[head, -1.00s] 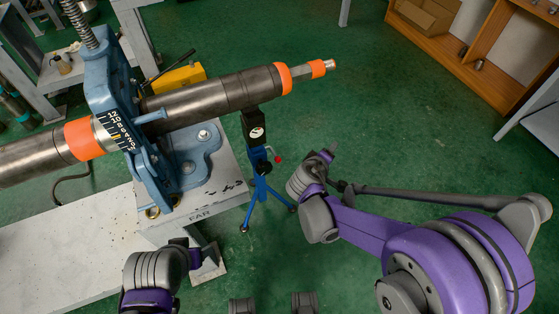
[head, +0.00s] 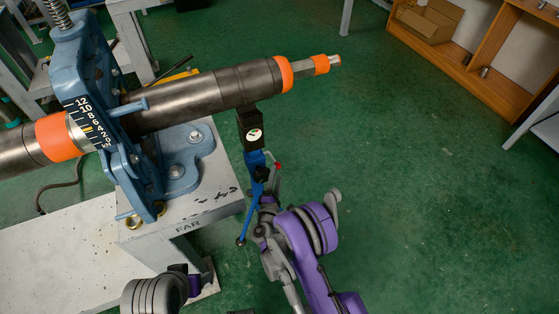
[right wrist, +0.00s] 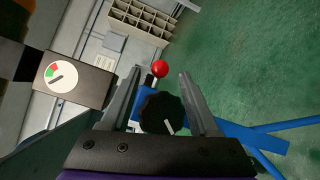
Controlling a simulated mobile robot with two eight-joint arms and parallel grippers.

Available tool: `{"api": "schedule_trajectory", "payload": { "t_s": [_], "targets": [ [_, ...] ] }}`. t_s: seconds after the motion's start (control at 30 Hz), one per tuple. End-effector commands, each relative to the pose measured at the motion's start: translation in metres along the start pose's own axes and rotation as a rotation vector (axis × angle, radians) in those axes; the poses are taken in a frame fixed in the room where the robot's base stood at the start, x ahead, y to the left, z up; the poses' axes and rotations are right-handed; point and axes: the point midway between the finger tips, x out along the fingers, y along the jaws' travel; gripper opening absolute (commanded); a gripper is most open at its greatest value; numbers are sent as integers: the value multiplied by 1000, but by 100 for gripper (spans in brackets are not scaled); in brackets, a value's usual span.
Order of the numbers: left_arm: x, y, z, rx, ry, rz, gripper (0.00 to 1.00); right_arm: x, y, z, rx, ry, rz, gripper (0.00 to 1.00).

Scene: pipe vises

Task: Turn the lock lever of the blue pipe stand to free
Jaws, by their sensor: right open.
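The blue pipe stand (head: 256,165) stands on the floor beside the bench, its black head under the long pipe (head: 200,100). A black knob (right wrist: 162,113) with a white mark sits below the ball. A white dial (right wrist: 61,77) with red and green patches and a dark pointer is on the head. My right gripper (right wrist: 159,75) is open, its fingers on either side of the ball and knob; contact cannot be told. My left gripper's jaws are not visible.
The pipe's orange-banded end (head: 322,64) sticks out to the right above the floor. A wooden shelf (head: 480,75) stands far right. The green floor between is clear.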

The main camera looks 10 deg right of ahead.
Motion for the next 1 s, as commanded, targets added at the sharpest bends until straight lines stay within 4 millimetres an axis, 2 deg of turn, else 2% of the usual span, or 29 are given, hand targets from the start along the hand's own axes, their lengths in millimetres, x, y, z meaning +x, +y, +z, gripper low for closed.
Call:
{"api": "schedule_trajectory", "payload": {
  "t_s": [0.2, 0.4, 0.57, 0.8, 0.87, 1.0],
  "targets": [
    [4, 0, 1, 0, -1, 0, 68, 44, -1, 0, 0, -1, -1, 62],
    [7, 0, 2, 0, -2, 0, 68, 71, -1, 0, 0, -1, -1, 62],
    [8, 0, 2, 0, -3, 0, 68, 80, 0, 0, 1, 0, -1, 62],
    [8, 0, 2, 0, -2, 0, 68, 80, 0, 0, 1, 0, -1, 62],
    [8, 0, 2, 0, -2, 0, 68, 80, 0, 0, 1, 0, -1, 54],
    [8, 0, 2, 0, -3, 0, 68, 80, 0, 0, 1, 0, -1, 29]
  ]
}}
